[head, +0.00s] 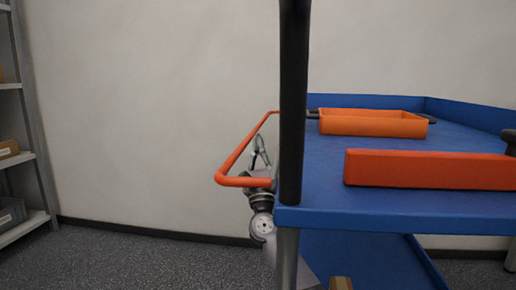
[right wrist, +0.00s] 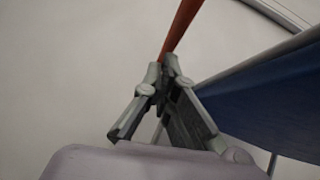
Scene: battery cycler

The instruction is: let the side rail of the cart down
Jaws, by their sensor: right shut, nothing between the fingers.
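The blue cart (head: 310,216) stands on the right of the head view. An orange tubular rail (head: 243,151) sticks out level from its left side as a bent loop; I take it for the side rail. My right gripper (head: 259,143) is behind the loop's near bar, fingers up, with its lower part partly hidden. In the right wrist view, the fingertips of my right gripper (right wrist: 165,68) meet and hold nothing. The orange rail (right wrist: 181,28) runs upward just beyond the tips; I cannot tell whether they touch. My left gripper is not in view.
A dark upright post (head: 293,100) stands at the cart's near left corner. On the cart top are an orange tray (head: 372,125) and a red-orange box (head: 430,170). A grey shelf unit (head: 25,160) stands far left. The floor between is clear.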

